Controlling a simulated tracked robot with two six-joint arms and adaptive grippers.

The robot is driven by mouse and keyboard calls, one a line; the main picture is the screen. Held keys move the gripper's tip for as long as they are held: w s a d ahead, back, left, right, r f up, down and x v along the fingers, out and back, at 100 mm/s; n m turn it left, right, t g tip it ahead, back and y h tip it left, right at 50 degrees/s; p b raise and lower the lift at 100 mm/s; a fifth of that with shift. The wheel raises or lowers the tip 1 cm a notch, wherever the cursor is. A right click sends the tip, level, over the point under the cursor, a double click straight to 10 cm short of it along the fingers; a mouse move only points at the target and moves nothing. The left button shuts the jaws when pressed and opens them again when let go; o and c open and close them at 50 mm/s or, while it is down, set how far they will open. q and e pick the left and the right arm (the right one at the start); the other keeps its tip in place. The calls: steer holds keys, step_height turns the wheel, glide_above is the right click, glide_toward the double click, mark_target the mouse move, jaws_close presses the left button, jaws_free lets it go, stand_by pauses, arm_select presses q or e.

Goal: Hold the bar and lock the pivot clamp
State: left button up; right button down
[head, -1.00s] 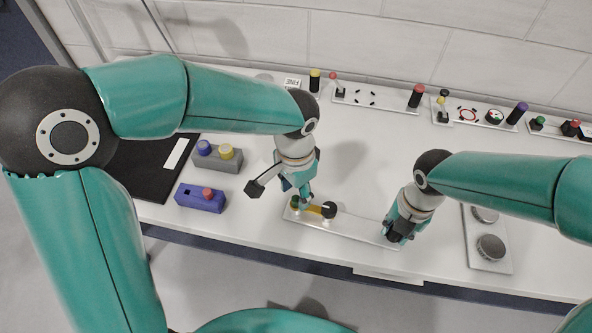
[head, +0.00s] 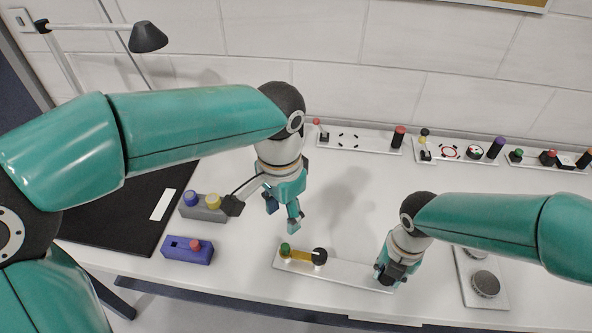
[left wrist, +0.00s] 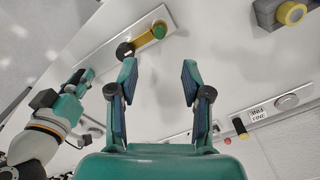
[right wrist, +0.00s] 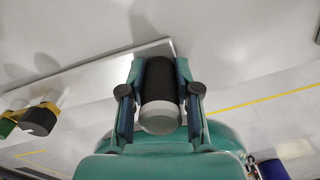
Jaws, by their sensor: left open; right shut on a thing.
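A yellow bar (head: 302,254) lies along the left part of a pale plate (head: 345,272) near the table's front edge. A green knob (head: 285,249) is at its left end and a black knob (head: 320,256) with a white mark is at its right end. My left gripper (head: 284,214) is open and empty, above and behind the bar; the left wrist view shows the yellow bar (left wrist: 146,40) beyond its fingertips. My right gripper (head: 389,275) is at the plate's right end. In the right wrist view it is shut on a black cylinder (right wrist: 161,82) with a grey end.
A grey block (head: 205,212) with blue and yellow knobs and a purple block (head: 187,250) with a red knob stand at left, by a black mat (head: 125,215). A plate with round discs (head: 484,284) lies at right. Several knob panels (head: 360,140) line the back.

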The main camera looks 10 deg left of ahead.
arm_select(q)
steer(key=shift+o, duration=1.1)
